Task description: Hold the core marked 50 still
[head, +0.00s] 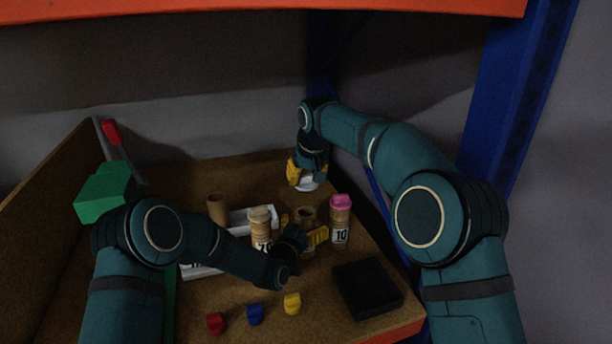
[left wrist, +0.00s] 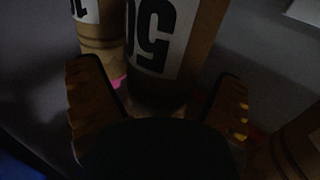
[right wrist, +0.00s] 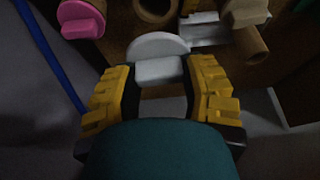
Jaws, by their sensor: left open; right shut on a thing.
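The core marked 50 (head: 306,212) is a brown cardboard tube standing upright with an open top, right of centre on the bench. In the left wrist view its white label (left wrist: 158,35) shows upside down. My left gripper (head: 303,228) is open, with its yellow fingers on either side of this core; whether either finger touches it I cannot tell. My right gripper (right wrist: 160,85) is shut on a white piece (right wrist: 158,48) with a round disc, at the back of the bench. The white piece also shows in the head view (head: 308,185).
The core marked 10 (head: 340,230), with a pink plug, stands close on the right. The core marked 70 (head: 261,232) and a bare tube (head: 217,209) are left, by a white tray (head: 200,271). Red (head: 216,323), blue (head: 255,314) and yellow (head: 292,303) plugs and a black box (head: 367,288) lie in front.

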